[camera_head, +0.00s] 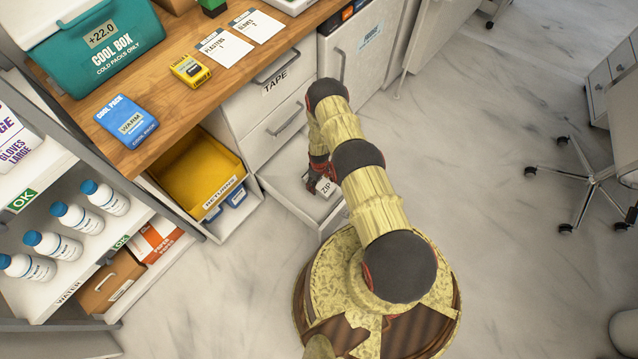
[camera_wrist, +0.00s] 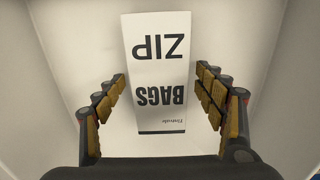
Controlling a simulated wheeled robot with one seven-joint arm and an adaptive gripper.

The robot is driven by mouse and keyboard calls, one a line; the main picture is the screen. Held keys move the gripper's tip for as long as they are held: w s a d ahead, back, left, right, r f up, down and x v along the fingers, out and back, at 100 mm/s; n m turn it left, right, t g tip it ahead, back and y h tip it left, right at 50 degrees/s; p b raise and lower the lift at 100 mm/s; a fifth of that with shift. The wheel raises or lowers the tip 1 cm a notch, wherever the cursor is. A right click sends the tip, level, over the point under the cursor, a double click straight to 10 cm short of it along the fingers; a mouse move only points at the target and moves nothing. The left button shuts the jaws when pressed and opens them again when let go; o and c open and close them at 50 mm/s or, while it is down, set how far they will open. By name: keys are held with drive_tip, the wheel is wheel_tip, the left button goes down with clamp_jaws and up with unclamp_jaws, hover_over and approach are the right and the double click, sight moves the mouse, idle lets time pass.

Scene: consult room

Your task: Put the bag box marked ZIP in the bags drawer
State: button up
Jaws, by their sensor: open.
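The white bag box marked ZIP (camera_wrist: 158,70) lies inside an open white drawer, label facing up, with BAGS also printed on it. In the head view the box (camera_head: 326,188) shows only partly beside my gripper. The drawer (camera_wrist: 255,60) has pale walls on the sides of the box; in the head view the drawer (camera_head: 285,183) is pulled out low under the counter. My gripper (camera_wrist: 164,88) is open, with a finger on each side of the box's near half and gaps visible between. In the head view my gripper (camera_head: 318,185) is inside the drawer.
A closed TAPE drawer (camera_head: 265,95) is above. A yellow RETURNS bin (camera_head: 205,170) stands left of the open drawer. The wooden counter (camera_head: 165,85) holds a teal cool box (camera_head: 95,50), a blue cool pack (camera_head: 127,122) and a yellow box (camera_head: 190,69).

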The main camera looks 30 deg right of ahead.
wheel_tip(320, 180, up, 10)
drive_tip(key=r+p, duration=0.1)
drive_tip(key=p, duration=0.3)
wheel_tip(320, 180, up, 22)
drive_tip(key=t, duration=0.1)
hover_over(319, 182)
drive_tip(key=w, duration=0.9)
drive_tip(key=a+r+m+t, duration=0.1)
drive_tip(key=a+r, duration=0.1)
drive_tip(key=r, duration=1.1)
drive_tip(key=a+r+m, duration=0.1)
drive_tip(key=a+r, duration=0.1)
drive_tip(key=r, duration=1.1)
drive_tip(key=s+a+r+m+t, duration=0.1)
drive_tip(key=s+a+r, duration=0.1)
drive_tip(key=s+r, duration=0.7)
drive_tip(key=s+a+r+t, duration=0.15)
drive_tip(key=s+r, duration=0.35)
drive_tip(key=r, duration=0.8)
drive_tip(key=s+a+r, duration=0.1)
drive_tip(key=s+r, duration=0.2)
drive_tip(key=s, duration=0.6)
drive_tip(key=s+a+r+m+t, duration=0.1)
drive_tip(key=s+r, duration=0.3)
drive_tip(key=s, duration=0.6)
drive_tip(key=shift+s+a, duration=0.25)
drive_tip(key=shift+a, duration=0.5)
